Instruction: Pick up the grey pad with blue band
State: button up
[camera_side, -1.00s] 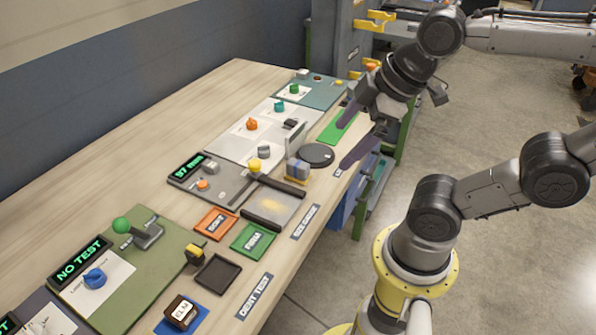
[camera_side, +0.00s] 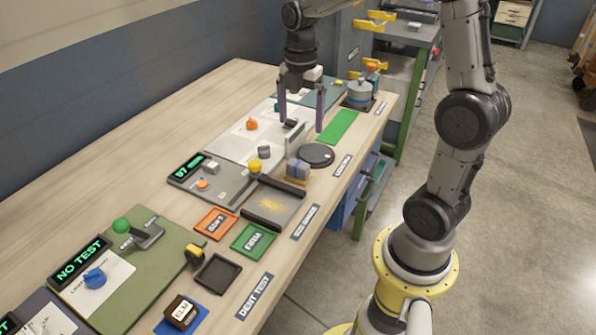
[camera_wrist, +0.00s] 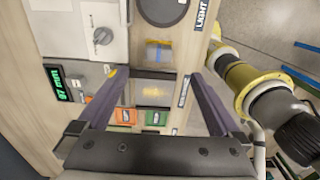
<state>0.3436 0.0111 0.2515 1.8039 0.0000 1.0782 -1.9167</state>
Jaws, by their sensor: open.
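The grey pad with blue band (camera_side: 298,169) is a small block beside the round black disc, near the bench's front edge. It also shows in the wrist view (camera_wrist: 158,52), above centre, grey-tan with a blue strip. My gripper (camera_side: 300,124) points down over the bench, its two dark fingers spread wide with nothing between them. It is above and behind the pad in the side view, clear of it. In the wrist view my gripper (camera_wrist: 159,77) has its fingers on either side, with the pad seen beyond the tips.
A black disc (camera_side: 317,155) sits right next to the pad. A shallow tray (camera_side: 273,204) with yellow dust and a yellow knob (camera_side: 255,166) are close by. A green mat (camera_side: 338,127) and a grey cylindrical device (camera_side: 359,93) lie farther back. Bare wood is at the bench's left.

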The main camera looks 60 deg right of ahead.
send_over(299, 162)
notch_tip(299, 162, down, 8)
jog(key=shift+s+d+r, duration=0.1)
jog(key=shift+s+d, duration=0.05)
jog(key=shift+f, duration=2.8)
jog(key=c, duration=1.4)
jog(key=shift+r, duration=0.2)
jog(key=shift+w+r, duration=0.2)
jog(key=r, duration=0.3)
jog(key=shift+s+a+r, duration=0.15)
jog(key=shift+s+a, duration=0.1)
jog(key=shift+s, duration=0.05)
jog(key=s+a+r, duration=0.1)
jog(key=s+r, duration=0.2)
jog(key=s, duration=0.1)
jog(key=s+a+r, duration=0.2)
jog(key=s+r, duration=0.1)
jog(key=s, duration=0.1)
jog(key=s+a+r, duration=0.1)
jog(key=s+r, duration=0.2)
jog(key=s, duration=0.1)
jog(key=shift+s+a, duration=0.2)
jog(key=shift+s, duration=0.2)
